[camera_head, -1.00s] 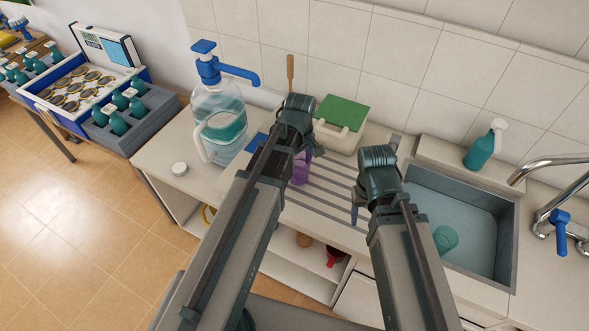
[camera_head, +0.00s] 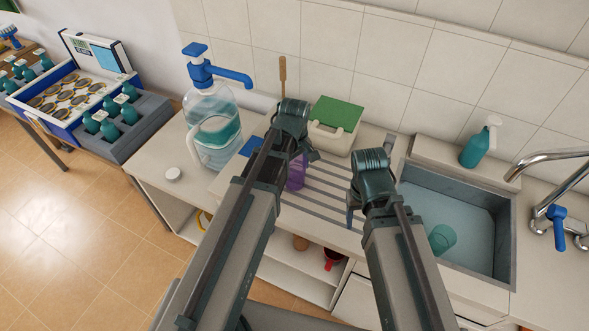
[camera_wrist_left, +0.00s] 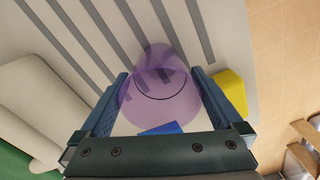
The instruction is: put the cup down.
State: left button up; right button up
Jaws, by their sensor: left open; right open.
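A see-through purple cup (camera_head: 296,174) is on the white ribbed drainboard (camera_head: 333,208), left of the sink. In the left wrist view the cup (camera_wrist_left: 160,92) lies between the two spread blue fingers of my left gripper (camera_wrist_left: 160,103). The fingers are at either side of it; I cannot tell whether they touch it. In the head view my left gripper (camera_head: 302,160) hides part of the cup. My right gripper (camera_head: 352,205) is open and empty above the drainboard, near the sink's left edge.
The sink (camera_head: 470,200) holds a teal cup (camera_head: 442,238). A yellow thing (camera_wrist_left: 232,94) shows right of the cup in the left wrist view.

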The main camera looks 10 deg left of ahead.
pick_arm(q)
notch_tip(320, 180, up, 12)
jog(key=p, duration=1.2)
pick_arm(e)
notch_tip(320, 180, up, 12)
pick_arm(q)
jog(key=s+d+m+y, duration=0.1)
jog(key=s+d+m, duration=0.8)
jog(key=s+m, duration=0.45)
jog(key=w+a+n+h, duration=0.1)
jog(key=w+a+n, duration=0.5)
jog(key=n, duration=0.5)
jog(key=w+a+n, duration=0.4)
jog(key=w+n, duration=0.3)
jog(key=n, duration=0.5)
jog(key=shift+m, duration=0.25)
jog(key=f+b, duration=0.9)
jog(key=shift+w+d+f, duration=0.1)
jog(key=shift+w+d, duration=0.1)
jog(key=shift+d, duration=0.1)
pick_arm(e)
notch_tip(320, 180, down, 9)
jog(key=shift+f, duration=0.15)
